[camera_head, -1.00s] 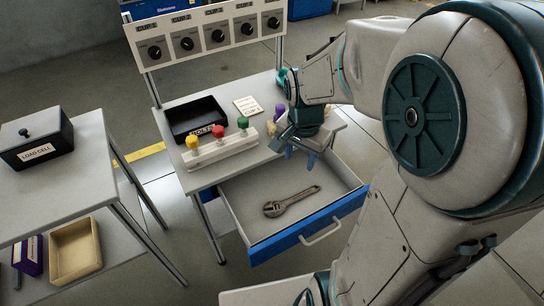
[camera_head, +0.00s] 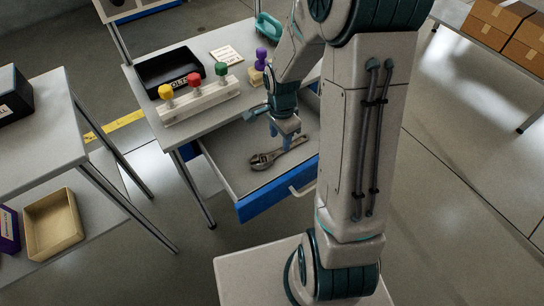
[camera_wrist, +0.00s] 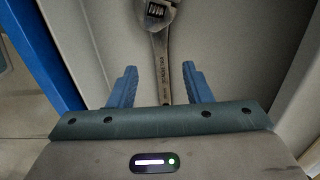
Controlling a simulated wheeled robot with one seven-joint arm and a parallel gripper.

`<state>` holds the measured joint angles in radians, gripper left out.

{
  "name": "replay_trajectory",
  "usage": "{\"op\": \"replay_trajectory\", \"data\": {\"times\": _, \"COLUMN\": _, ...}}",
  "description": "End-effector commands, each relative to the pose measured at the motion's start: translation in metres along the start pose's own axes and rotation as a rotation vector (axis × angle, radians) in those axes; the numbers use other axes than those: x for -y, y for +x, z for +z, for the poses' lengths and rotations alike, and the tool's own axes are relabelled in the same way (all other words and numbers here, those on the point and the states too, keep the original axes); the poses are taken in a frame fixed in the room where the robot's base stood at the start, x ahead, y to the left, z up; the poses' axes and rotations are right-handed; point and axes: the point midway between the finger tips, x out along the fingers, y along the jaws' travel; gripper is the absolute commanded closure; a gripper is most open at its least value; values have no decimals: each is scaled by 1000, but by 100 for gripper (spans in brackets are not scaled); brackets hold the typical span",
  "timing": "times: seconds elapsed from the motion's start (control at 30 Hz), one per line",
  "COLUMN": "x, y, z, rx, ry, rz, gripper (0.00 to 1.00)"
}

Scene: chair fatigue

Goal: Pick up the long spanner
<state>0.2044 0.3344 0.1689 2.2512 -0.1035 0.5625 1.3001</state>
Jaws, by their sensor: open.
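The long spanner (camera_head: 277,154) is a grey metal adjustable wrench lying in the open drawer (camera_head: 232,177) under the bench. Its jaw end points left in the head view. In the wrist view the spanner (camera_wrist: 161,55) runs lengthwise, with its head at the top and its handle reaching down between my fingers. My gripper (camera_head: 285,141) is over the drawer, above the handle. In the wrist view my gripper (camera_wrist: 157,87) is open, one blue finger on each side of the handle. The handle's end is hidden behind the gripper body. I cannot tell how far above the drawer floor the fingertips are.
The blue drawer front (camera_head: 277,192) with its handle and the drawer's side walls stand close around my gripper. On the bench are a black bolt tray (camera_head: 169,68), a block with coloured knobs (camera_head: 199,102) and a purple-topped stamp (camera_head: 259,65). A side table (camera_head: 40,130) stands left.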

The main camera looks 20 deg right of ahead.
Motion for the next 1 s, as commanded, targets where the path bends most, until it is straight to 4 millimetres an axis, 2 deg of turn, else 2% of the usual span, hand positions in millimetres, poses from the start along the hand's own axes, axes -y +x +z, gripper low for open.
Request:
{"op": "replay_trajectory", "data": {"times": 0.33, "x": 1, "y": 46, "z": -6, "rx": 2, "ry": -1, "rz": 3, "gripper": 55}}
{"op": "replay_trajectory", "data": {"times": 0.47, "x": 2, "y": 53, "z": -6, "rx": 0, "ry": -1, "rz": 0, "gripper": 55}}
{"op": "replay_trajectory", "data": {"times": 0.67, "x": 2, "y": 52, "z": -6, "rx": 0, "ry": -1, "rz": 0, "gripper": 55}}
{"op": "replay_trajectory", "data": {"times": 0.83, "x": 2, "y": 52, "z": -6, "rx": 0, "ry": 0, "rz": 0, "gripper": 100}}
{"op": "replay_trajectory", "data": {"times": 1.0, "x": 2, "y": 52, "z": -6, "rx": 0, "ry": 0, "rz": 0, "gripper": 100}}
